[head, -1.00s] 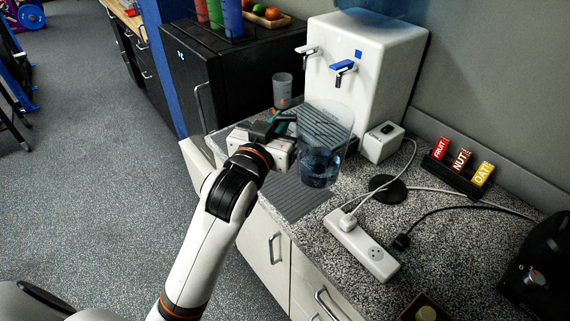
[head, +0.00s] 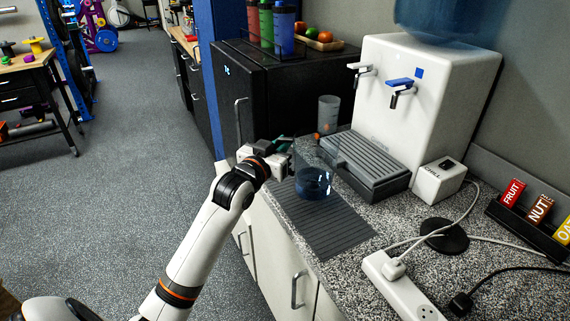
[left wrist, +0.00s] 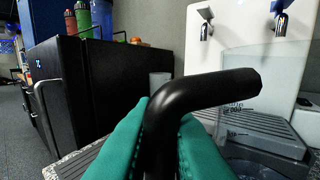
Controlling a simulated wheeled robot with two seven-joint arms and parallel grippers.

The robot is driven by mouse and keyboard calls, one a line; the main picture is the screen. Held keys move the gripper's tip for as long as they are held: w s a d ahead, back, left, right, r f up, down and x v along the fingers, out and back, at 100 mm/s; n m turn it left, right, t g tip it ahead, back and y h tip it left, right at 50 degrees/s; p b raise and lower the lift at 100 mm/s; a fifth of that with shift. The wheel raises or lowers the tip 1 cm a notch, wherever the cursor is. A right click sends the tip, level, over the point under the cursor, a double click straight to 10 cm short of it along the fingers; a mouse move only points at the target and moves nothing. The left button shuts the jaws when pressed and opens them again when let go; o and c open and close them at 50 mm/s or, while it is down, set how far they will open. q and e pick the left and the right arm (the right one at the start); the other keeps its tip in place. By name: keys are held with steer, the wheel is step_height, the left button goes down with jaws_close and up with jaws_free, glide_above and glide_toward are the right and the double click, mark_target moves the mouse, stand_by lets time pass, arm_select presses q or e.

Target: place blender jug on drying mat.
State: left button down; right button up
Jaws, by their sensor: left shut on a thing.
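The blender jug (head: 313,182) is clear, with a bluish lower part and a black handle. It is upright over the far-left part of the dark ribbed drying mat (head: 338,232). I cannot tell whether its base touches the mat. My left gripper (head: 284,147) is shut on the handle, at the jug's left side. In the left wrist view, the teal fingers (left wrist: 160,145) close around the black handle (left wrist: 205,92), and the clear jug wall (left wrist: 262,85) shows at right. My right gripper is not in view.
A white water dispenser (head: 428,95) with a grey drip tray (head: 368,165) stands behind the mat. A frosted cup (head: 328,113) is beside the black fridge (head: 290,95). A white power strip (head: 402,285) and cables lie at right. The near part of the mat is bare.

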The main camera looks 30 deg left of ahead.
arm_select(q)
steer(key=shift+f, duration=1.95)
steer(key=c, duration=1.5)
jaws_free()
steer(key=shift+f, duration=0.1)
steer(key=shift+o, duration=0.2)
steer(key=shift+s, duration=0.1)
steer(key=s+b, duration=0.1)
steer(key=s, duration=1.1)
steer(key=shift+d, duration=0.4)
